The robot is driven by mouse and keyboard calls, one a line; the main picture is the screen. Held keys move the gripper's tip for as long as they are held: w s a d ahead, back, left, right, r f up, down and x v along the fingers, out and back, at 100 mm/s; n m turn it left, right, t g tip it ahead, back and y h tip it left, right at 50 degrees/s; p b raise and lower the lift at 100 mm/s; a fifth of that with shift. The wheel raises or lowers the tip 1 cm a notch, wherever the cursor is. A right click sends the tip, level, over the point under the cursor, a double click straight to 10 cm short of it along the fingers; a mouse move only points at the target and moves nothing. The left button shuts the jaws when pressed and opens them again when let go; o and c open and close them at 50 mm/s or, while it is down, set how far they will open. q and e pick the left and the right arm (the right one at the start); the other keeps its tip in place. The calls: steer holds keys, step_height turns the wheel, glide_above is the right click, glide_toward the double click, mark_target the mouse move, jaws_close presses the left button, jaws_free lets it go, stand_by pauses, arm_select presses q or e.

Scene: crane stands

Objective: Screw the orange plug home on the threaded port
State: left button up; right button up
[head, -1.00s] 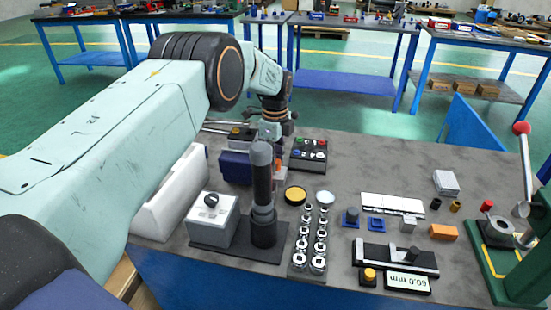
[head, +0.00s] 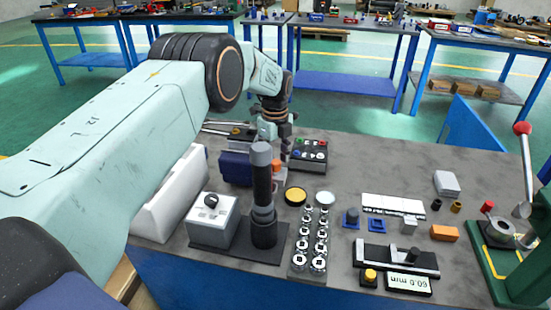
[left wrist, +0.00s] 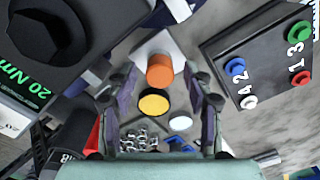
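The orange plug (left wrist: 160,70) sits at a pale grey-white block (left wrist: 158,45) in the left wrist view. In the head view only a bit of the orange plug (head: 277,166) shows behind the dark upright cylinder. Whether its thread is engaged on the port cannot be seen. My left gripper (left wrist: 163,108) is open, with its two dark fingers apart on either side of the plug's line and nothing between them. In the head view the left gripper (head: 287,143) is above and just beyond the plug, partly hidden. My right gripper is not in view.
The dark upright cylinder (head: 262,185) stands in front of the plug. A button box (head: 309,154) is close on the right and a dark blue block (head: 236,168) on the left. A yellow disc (head: 295,194) and sockets (head: 310,240) lie nearer. The bench's middle right is freer.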

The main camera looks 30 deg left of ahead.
arm_select(q)
steer(key=shift+r, duration=0.1)
stand_by(0.4)
steer(key=shift+r+p, duration=1.9)
steer(key=shift+r, duration=0.55)
step_height(320, 180, up, 12)
steer(key=shift+s, duration=0.15)
